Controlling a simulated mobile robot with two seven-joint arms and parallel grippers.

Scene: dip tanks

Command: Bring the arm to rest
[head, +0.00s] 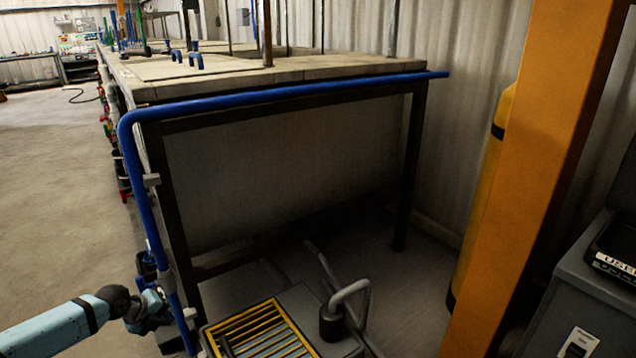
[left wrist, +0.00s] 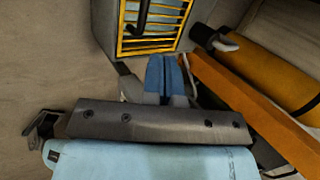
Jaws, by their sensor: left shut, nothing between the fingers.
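My left arm (head: 60,328) comes in from the lower left in the head view. Its gripper (head: 160,325) is low, beside the near left leg of the tank stand, and partly hard to make out there. In the left wrist view the gripper's blue fingers (left wrist: 163,75) lie together, shut and empty. They are over the floor near the yellow-grated box. I cannot tell whether the gripper touches the blue pipe. My right gripper is in neither view.
A long tank stand (head: 280,75) with a blue pipe (head: 290,92) along its edge fills the middle. The grey box with a yellow grate (head: 262,332) stands in front. An orange post (head: 540,170) and a grey cabinet (head: 585,290) are at right. Floor (head: 50,180) at left is open.

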